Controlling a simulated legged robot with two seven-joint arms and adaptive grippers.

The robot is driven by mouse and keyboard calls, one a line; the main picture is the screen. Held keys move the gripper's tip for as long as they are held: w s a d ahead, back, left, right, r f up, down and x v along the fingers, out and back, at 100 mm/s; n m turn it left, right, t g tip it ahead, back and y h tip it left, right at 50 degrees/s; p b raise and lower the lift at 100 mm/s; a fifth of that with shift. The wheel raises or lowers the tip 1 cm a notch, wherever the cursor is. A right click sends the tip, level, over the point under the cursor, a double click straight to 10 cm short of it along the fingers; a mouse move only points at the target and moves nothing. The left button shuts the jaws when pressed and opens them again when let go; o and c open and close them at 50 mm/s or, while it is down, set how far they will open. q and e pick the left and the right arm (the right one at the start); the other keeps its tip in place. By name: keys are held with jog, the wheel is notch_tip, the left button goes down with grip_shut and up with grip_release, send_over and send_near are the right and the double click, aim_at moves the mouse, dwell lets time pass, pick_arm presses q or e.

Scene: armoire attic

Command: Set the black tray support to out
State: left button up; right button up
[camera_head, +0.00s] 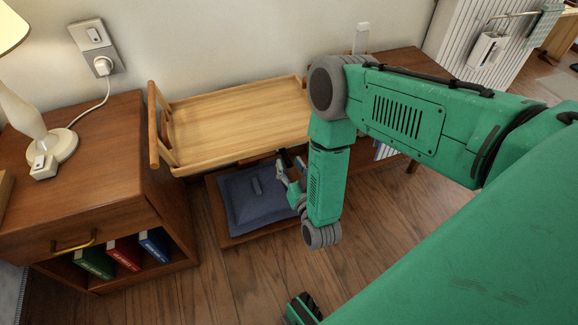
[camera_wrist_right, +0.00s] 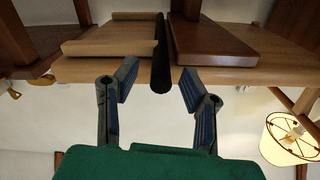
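The wooden tray (camera_head: 235,120) with low raised edges sits between the side cabinet and my right arm in the head view. The black tray support (camera_wrist_right: 161,55) shows in the right wrist view as a dark bar, with its near end between my finger tips in the picture. My right gripper (camera_wrist_right: 158,84) is open, with one finger on each side of the bar; I see no clear contact. In the head view the right gripper (camera_head: 287,170) is beside the tray's lower right edge, partly hidden by my forearm. I cannot make out the support there.
A wooden cabinet (camera_head: 95,160) with a lamp (camera_head: 45,135) and books stands at left. A dark blue cushion (camera_head: 252,205) lies on a low shelf below the tray. A white radiator (camera_head: 475,50) is at upper right. Wooden floor (camera_head: 240,285) is open in front.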

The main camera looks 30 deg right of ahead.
jog(key=shift+x, duration=0.85)
grip_shut()
jog(key=shift+r, duration=0.1)
